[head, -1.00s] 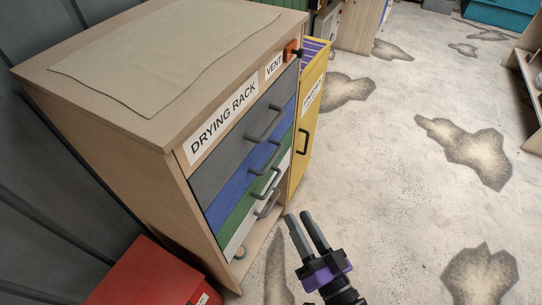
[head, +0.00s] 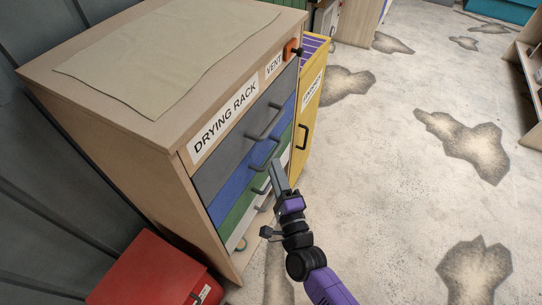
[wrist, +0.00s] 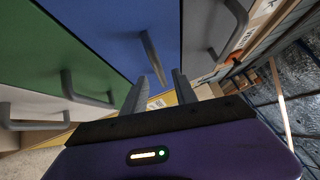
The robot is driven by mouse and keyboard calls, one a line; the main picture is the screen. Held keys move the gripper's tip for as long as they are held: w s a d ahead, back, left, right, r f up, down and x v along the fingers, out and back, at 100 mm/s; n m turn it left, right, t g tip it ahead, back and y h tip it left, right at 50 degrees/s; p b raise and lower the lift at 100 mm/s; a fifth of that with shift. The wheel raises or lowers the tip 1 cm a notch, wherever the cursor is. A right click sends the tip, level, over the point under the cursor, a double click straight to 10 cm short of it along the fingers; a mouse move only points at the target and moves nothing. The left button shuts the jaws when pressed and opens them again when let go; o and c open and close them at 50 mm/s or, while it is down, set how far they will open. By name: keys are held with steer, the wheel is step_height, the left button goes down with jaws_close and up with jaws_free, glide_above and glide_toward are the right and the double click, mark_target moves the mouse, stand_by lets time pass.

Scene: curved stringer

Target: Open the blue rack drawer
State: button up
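The blue drawer (head: 232,193) is shut in the drying rack cabinet (head: 130,170), between the grey drawer (head: 225,165) above and the green drawer (head: 238,212) below. In the wrist view the blue drawer's handle (wrist: 152,57) stands just ahead of my gripper (wrist: 157,86). The two fingers are apart, one toward each side of the handle. They look empty, and I cannot tell whether they touch the handle.
The green drawer's handle (wrist: 75,90) and the grey drawer's handle (wrist: 235,25) stick out close on either side. A yellow cabinet (head: 307,115) stands behind the rack. A red box (head: 150,272) is at the front left. The floor to the right is clear.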

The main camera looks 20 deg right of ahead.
mark_target(271, 157)
steer(key=w, duration=0.4)
steer(key=shift+w+d+r, duration=0.25)
steer(key=shift+w+r, duration=0.1)
steer(key=shift+w, duration=0.05)
jaws_close()
stand_by(1.1)
